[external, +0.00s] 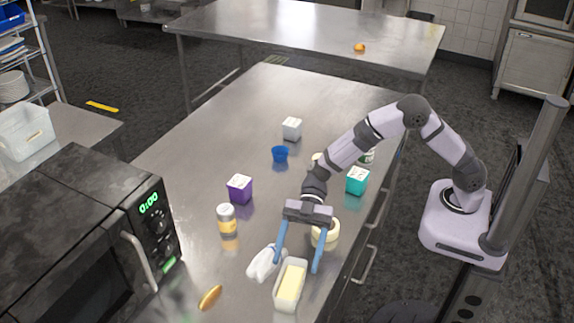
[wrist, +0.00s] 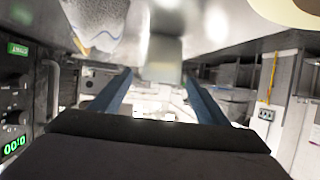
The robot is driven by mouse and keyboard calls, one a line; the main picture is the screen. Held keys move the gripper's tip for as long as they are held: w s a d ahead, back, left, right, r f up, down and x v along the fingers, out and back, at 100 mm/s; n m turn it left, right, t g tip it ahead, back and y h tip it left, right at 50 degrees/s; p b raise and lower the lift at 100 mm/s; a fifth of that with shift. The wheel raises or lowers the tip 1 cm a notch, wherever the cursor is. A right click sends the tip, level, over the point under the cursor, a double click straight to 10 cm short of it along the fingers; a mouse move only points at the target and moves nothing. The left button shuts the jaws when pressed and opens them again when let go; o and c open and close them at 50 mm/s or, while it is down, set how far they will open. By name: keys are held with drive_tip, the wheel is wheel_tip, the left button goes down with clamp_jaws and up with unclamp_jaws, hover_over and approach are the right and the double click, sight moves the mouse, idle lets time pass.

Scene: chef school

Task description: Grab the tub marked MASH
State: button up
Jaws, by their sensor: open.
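I cannot read the word MASH on anything. My gripper (external: 297,265) is open and empty, pointing down over the front of the steel counter. A white rectangular tub with pale yellow contents (external: 291,283) sits at the fingertips; I cannot tell if they touch it. In the wrist view a pale blurred shape (wrist: 162,57) shows between the fingers (wrist: 158,85). A round cream-coloured container (external: 327,233) stands just behind the gripper, partly hidden by it. Square tubs in purple (external: 239,188), teal (external: 357,181) and white (external: 292,128) stand farther back.
A crumpled white thing (external: 263,263) lies left of the gripper. A microwave (external: 85,240) stands at the left. The counter's far end is clear.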

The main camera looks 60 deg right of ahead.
sight(288, 290)
drive_tip(key=shift+p+x, duration=0.8)
drive_tip(key=shift+x, duration=2.65)
drive_tip(key=shift+r, duration=0.1)
drive_tip(key=c, duration=1.3)
